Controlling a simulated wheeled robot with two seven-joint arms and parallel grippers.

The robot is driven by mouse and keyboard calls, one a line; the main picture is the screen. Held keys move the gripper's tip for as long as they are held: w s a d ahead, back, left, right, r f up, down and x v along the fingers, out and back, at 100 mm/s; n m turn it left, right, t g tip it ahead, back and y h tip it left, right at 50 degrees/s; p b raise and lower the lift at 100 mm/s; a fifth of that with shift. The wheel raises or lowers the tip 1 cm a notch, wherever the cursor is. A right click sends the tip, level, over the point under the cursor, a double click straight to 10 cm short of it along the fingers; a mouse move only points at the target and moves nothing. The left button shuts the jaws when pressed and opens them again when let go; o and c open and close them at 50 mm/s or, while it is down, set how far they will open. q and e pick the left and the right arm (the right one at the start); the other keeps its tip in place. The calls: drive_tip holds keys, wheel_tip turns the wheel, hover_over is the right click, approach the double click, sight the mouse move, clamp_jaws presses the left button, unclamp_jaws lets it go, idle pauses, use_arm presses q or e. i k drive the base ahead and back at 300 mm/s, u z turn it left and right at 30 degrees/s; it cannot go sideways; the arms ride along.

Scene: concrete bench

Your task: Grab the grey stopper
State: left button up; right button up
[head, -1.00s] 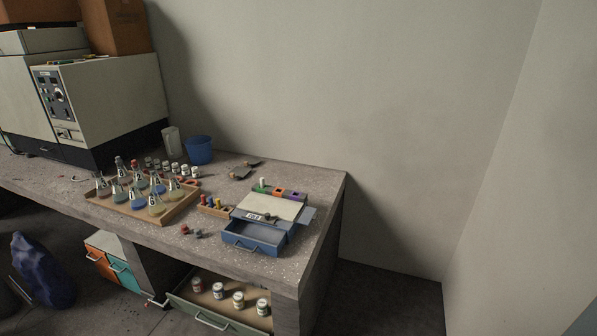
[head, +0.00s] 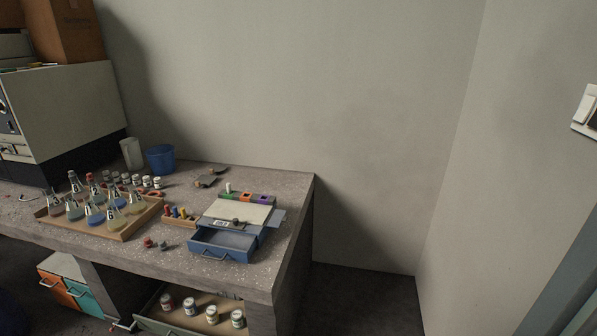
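A small grey piece (head: 164,245), which looks like the grey stopper, lies on the bench top near its front edge. A small red stopper (head: 148,243) lies just left of it. A small dark knob-like piece (head: 236,221) sits on the blue drawer box; its kind is too small to tell. Neither of my grippers is in view.
A wooden tray of flasks (head: 127,232) stands to the left. A small rack (head: 181,218) with coloured stoppers and a box with an open blue drawer (head: 222,250) stand to the right. Below, a drawer (head: 160,324) with several jars is open. A blue cup (head: 161,160) stands behind.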

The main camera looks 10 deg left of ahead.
sight(162, 245)
drive_tip(key=u, duration=0.25)
drive_tip(key=i, duration=0.45)
